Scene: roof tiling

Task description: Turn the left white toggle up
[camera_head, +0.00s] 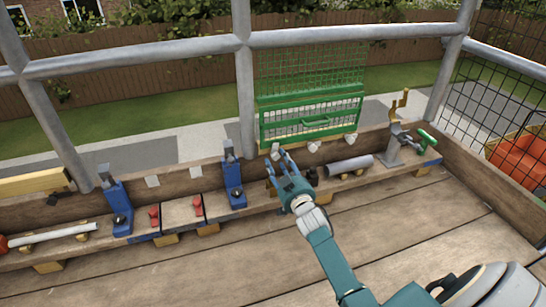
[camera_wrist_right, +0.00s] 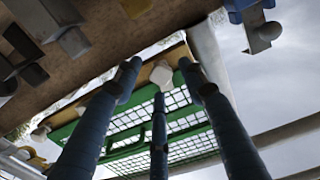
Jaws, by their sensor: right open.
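Small white toggles sit along the wooden rail under a green mesh hatch (camera_head: 312,123). The left white toggle (camera_head: 275,149) is just beyond my right gripper's fingertips. Another white toggle (camera_head: 314,146) is to its right, and a third (camera_head: 350,137) is further right. My right gripper (camera_head: 280,161) is open and empty, its fingers reaching toward the left toggle. In the right wrist view a white toggle (camera_wrist_right: 161,73) shows between the spread blue fingers (camera_wrist_right: 160,95), with a visible gap around it. I cannot tell whether anything touches. My left gripper is not in view.
Blue clamps (camera_head: 234,185) and red pieces (camera_head: 197,205) stand along the plank to the left. A grey cylinder (camera_head: 350,166) and a grey metal stand (camera_head: 394,150) are to the right. Metal rails (camera_head: 150,55) run behind. The wooden deck (camera_head: 200,270) in front is clear.

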